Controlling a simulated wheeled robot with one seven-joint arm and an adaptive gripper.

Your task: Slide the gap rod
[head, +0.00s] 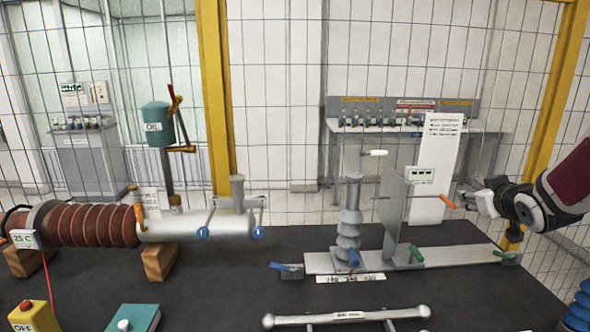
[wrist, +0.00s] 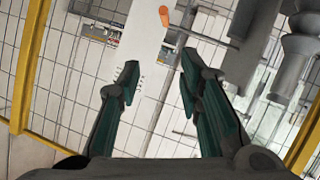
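The gap rod (head: 424,196) is a thin horizontal rod at the upright grey plate (head: 396,205), with an orange handle (head: 447,200) on its right end. The orange handle also shows in the wrist view (wrist: 163,15), beyond the fingertips and roughly between them. My gripper (head: 467,199) is just right of the handle at about its height. In the wrist view my gripper (wrist: 158,70) is open, its two dark green fingers apart with nothing between them. It appears not to touch the handle. A grey ribbed insulator post (head: 348,222) with a white-tipped top arm stands left of the plate.
The post and plate stand on a grey rail (head: 445,260) with blue and green levers on the dark table (head: 220,285). A white label panel (head: 437,150) rises behind the handle. A brown ribbed bushing (head: 90,226) lies left. A grey bar (head: 346,316) lies in front.

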